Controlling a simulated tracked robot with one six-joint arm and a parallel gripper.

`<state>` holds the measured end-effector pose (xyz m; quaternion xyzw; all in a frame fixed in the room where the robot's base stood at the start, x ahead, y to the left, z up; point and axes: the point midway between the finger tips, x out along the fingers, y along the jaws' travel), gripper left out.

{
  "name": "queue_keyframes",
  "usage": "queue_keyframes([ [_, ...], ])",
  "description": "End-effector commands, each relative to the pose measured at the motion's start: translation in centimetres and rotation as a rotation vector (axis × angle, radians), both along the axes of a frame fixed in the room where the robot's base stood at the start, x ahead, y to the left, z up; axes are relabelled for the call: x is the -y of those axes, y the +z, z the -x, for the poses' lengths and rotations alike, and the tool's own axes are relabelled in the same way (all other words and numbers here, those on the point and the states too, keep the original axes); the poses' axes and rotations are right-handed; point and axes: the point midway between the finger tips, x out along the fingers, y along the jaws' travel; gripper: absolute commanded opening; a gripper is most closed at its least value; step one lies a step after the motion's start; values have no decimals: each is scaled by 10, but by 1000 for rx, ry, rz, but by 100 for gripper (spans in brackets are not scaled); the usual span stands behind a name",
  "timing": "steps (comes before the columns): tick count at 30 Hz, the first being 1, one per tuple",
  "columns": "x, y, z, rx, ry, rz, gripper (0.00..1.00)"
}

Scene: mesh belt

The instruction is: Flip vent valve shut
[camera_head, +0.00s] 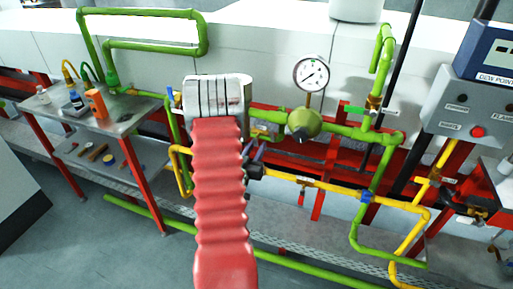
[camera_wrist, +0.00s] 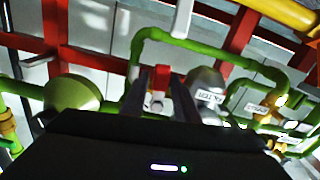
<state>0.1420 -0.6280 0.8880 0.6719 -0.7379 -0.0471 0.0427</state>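In the wrist view, my gripper (camera_wrist: 160,92) has its two dark fingers apart. A small red piece (camera_wrist: 160,77) with a silver bolt below it shows between them, like a valve handle seen end-on. I cannot tell whether the fingers touch it. A grey rounded body (camera_wrist: 206,84) with a white label is just right of the fingers. Further right, a brass valve (camera_wrist: 266,116) on green pipe carries another label; I cannot read for sure which marks the vent valve. In the head view my red-sleeved arm hides most of my gripper (camera_head: 256,166), which is near the pipework.
A pressure gauge (camera_head: 311,73) stands above a green round body (camera_head: 304,123). A green-handled valve (camera_head: 361,111) is on the right, above yellow pipe (camera_head: 415,208). A grey control box (camera_head: 470,115) is far right. A metal cart (camera_head: 130,112) with bottles is left.

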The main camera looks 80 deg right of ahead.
Motion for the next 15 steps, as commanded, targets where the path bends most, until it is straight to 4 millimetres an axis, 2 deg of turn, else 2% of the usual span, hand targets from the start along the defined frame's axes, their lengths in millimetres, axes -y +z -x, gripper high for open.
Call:
queue_keyframes([
  [2,0,0,0,0,0,0,22],
  [11,0,0,0,0,0,0,1],
  [15,0,0,0,1,0,0,0],
])
